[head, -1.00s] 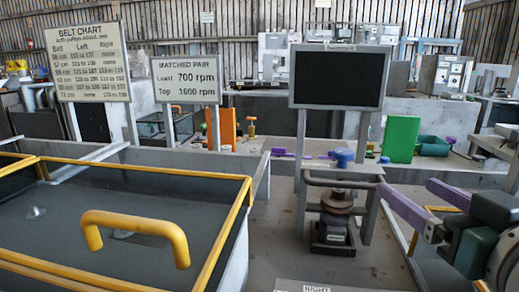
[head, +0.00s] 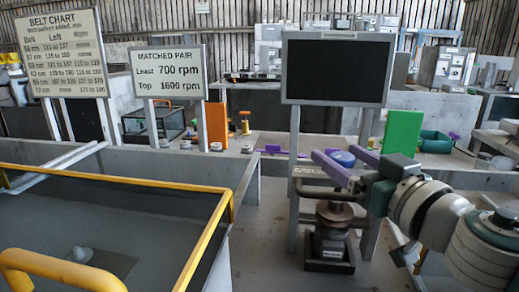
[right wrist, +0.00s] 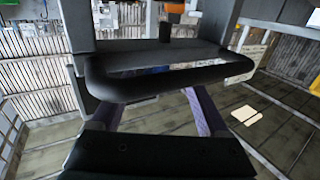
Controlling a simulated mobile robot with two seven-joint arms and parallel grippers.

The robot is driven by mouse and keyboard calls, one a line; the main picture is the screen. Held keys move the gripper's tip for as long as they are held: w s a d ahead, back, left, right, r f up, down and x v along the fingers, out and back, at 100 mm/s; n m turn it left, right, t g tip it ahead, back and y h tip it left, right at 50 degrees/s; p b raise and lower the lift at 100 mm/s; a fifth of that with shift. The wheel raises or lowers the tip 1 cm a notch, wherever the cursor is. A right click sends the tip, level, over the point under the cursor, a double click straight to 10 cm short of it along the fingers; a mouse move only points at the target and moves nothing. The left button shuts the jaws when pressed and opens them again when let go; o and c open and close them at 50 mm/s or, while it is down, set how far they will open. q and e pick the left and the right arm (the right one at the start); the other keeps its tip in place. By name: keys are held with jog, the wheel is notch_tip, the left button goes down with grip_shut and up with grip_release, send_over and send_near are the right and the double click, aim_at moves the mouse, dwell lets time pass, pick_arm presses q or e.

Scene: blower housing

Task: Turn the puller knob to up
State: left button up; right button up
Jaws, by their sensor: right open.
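A puller-like unit stands below the black display panel. It has a stacked brown round part (head: 334,214) on a dark square base (head: 330,262). A bent dark bar (head: 312,193) runs around its top. I cannot tell which part is the puller knob, and no up mark is readable. My right gripper (head: 335,153) has two purple fingers, apart and empty, over the unit's top and in front of the panel's posts. In the right wrist view, a dark looped bar (right wrist: 165,90) crosses in front of the purple fingers (right wrist: 152,103). Contact cannot be told. My left gripper is not in view.
The black display panel (head: 337,71) stands close above my right gripper. A blue round thing (head: 343,158) lies behind the fingers. A green block (head: 402,131) stands on the bench behind. A yellow-railed bin (head: 217,225) fills the left. Floor between is clear.

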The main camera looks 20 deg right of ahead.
jog(key=shift+w, duration=0.3)
grip_shut()
dwell(0.5)
